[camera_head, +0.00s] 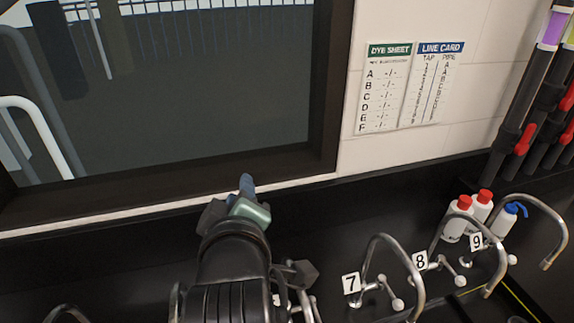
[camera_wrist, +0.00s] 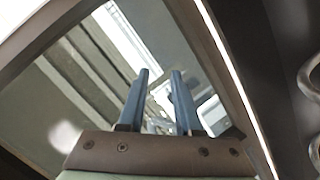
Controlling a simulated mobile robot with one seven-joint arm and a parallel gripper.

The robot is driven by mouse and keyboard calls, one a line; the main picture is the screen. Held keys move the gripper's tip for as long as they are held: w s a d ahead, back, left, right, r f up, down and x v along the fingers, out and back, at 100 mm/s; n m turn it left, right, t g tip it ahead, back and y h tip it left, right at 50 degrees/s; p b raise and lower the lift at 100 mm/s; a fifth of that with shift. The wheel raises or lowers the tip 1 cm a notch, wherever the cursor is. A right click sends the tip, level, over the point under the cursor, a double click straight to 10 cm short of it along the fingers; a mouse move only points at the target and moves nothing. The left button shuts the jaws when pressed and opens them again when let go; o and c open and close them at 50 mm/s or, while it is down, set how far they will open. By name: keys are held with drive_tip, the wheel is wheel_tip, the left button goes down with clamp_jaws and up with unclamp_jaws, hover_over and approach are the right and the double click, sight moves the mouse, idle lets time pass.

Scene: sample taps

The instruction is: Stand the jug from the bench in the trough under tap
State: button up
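My gripper (camera_head: 247,183) is raised in front of the window in the head view, pointing away from the camera. In the wrist view my gripper (camera_wrist: 162,80) has its two blue fingers apart with nothing between them. Curved metal taps stand at the lower right: tap 7 (camera_head: 388,239), tap 8 (camera_head: 437,232) and tap 9 (camera_head: 563,232), by their number cards. I see no jug in either view. The trough is mostly out of view; a yellow-lined edge (camera_head: 519,301) shows at the lower right. My arm hides part of the bench.
Two white bottles with red caps (camera_head: 457,219) and one with a blue top (camera_head: 506,220) stand behind the taps. A dye sheet (camera_head: 384,90) and a line card (camera_head: 432,84) hang on the tiled wall. Dark tubes with red handles (camera_head: 525,139) are at the right.

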drive_tip(key=s+d+r+m+t, duration=0.1)
drive_tip(key=d+r+m+t, duration=0.15)
drive_tip(key=r, duration=0.65)
drive_tip(key=s+d+r+m+t, duration=0.1)
drive_tip(key=r+m+t, duration=0.25)
drive_tip(key=r, duration=0.55)
drive_tip(key=s+d+r+m+t+h, duration=0.1)
drive_tip(key=s+r+m+t, duration=0.2)
drive_tip(key=s+r, duration=0.2)
drive_tip(key=s+d+r+m+t+h, duration=0.1)
drive_tip(key=s+d+r+m+t, duration=0.1)
drive_tip(key=r, duration=0.8)
drive_tip(key=s+m+t, duration=0.1)
drive_tip(key=s+t, duration=0.1)
drive_tip(key=s, duration=0.1)
drive_tip(key=shift+s+d, duration=0.2)
